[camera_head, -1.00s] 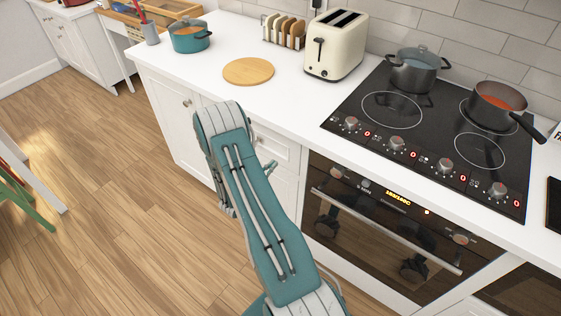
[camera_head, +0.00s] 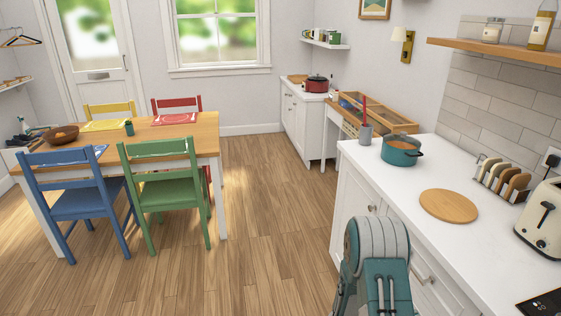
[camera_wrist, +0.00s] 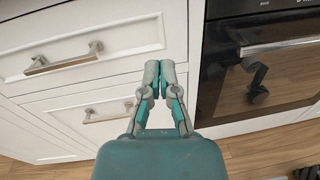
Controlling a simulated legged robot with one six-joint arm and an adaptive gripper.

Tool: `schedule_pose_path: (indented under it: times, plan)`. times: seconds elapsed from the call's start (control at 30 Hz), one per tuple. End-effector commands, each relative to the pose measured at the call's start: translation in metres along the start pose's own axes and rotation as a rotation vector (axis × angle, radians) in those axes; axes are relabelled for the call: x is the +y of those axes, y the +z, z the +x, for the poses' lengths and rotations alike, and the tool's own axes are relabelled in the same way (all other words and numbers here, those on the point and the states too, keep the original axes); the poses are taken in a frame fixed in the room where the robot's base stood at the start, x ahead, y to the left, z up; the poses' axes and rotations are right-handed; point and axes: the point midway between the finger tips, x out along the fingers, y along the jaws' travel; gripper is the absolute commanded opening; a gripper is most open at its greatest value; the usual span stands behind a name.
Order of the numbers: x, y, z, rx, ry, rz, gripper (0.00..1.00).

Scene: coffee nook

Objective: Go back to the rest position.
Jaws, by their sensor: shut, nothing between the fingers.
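My gripper (camera_wrist: 158,72) shows in the wrist view with its fingertips close together, shut and empty. It is in front of the white drawer fronts (camera_wrist: 100,45), left of the oven (camera_wrist: 265,70), and I see no contact with them. In the head view my teal and grey arm is folded low beside the counter front, and the gripper itself is hidden there.
The white counter (camera_head: 400,185) holds a teal pot (camera_head: 401,152), a round wooden board (camera_head: 449,205), a toast rack (camera_head: 503,179) and a toaster (camera_head: 543,222). A dining table (camera_head: 185,130) with chairs stands at left. Wood floor between is clear.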

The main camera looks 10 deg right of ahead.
Motion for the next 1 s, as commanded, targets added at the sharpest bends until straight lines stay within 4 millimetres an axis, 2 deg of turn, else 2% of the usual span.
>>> schedule_pose_path:
  times: [0.03, 0.1, 0.4, 0.7, 1.0]
  plan:
    - [0.001, 0.021, -0.003, 0.013, -0.041, 0.051, 0.00]
    - [-0.003, 0.043, -0.007, 0.038, -0.102, 0.111, 0.00]
    - [-0.029, 0.120, -0.038, 0.192, -0.339, 0.383, 0.00]
    - [-0.060, 0.175, -0.084, 0.415, -0.538, 0.671, 0.00]
    - [-0.088, 0.214, -0.140, 0.702, -0.700, 0.956, 0.00]
